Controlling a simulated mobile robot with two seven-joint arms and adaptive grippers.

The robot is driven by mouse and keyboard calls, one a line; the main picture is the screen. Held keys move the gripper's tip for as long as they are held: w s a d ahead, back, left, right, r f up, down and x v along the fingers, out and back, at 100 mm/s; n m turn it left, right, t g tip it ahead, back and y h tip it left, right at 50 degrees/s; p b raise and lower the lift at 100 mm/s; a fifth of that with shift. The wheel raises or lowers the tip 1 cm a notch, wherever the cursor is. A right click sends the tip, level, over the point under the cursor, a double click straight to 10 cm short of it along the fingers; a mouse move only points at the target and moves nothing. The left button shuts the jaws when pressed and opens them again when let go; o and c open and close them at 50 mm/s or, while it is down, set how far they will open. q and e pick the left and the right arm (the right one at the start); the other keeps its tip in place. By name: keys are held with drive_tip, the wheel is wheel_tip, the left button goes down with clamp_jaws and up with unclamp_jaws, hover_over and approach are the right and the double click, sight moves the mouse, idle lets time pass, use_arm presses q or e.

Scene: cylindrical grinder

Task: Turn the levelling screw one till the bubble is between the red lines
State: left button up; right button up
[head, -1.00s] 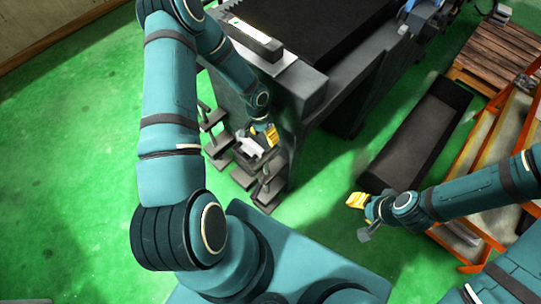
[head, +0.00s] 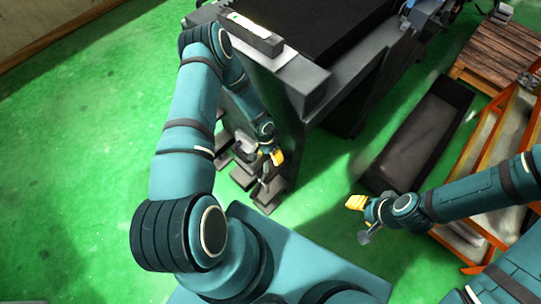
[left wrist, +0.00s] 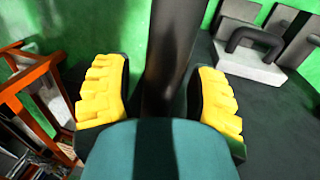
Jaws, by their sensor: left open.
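The level (head: 252,37), a long grey bar with a pale strip and a small green spot, lies on top of the dark machine; its bubble and red lines are too small to make out. Levelling screws with handles stand on grey feet (head: 266,196) at the machine's base; I cannot tell which is screw one. My left gripper (head: 277,157) is low beside the machine's corner, above these feet. In the left wrist view its yellow fingers (left wrist: 160,103) are apart, with a dark upright shaft (left wrist: 174,50) showing between them; contact is unclear. My right gripper (head: 356,201) hangs away from the machine.
The machine body (head: 290,110) rises close to my left gripper. In the left wrist view, a grey block with a dark handle (left wrist: 252,60) is at the upper right. A long black bin (head: 415,140), a wooden pallet (head: 490,55) and orange racks (head: 500,165) stand at the right.

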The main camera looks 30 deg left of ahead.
use_arm(q)
drive_tip(key=shift+c, duration=0.5)
clamp_jaws()
drive_tip(key=shift+d, duration=0.1)
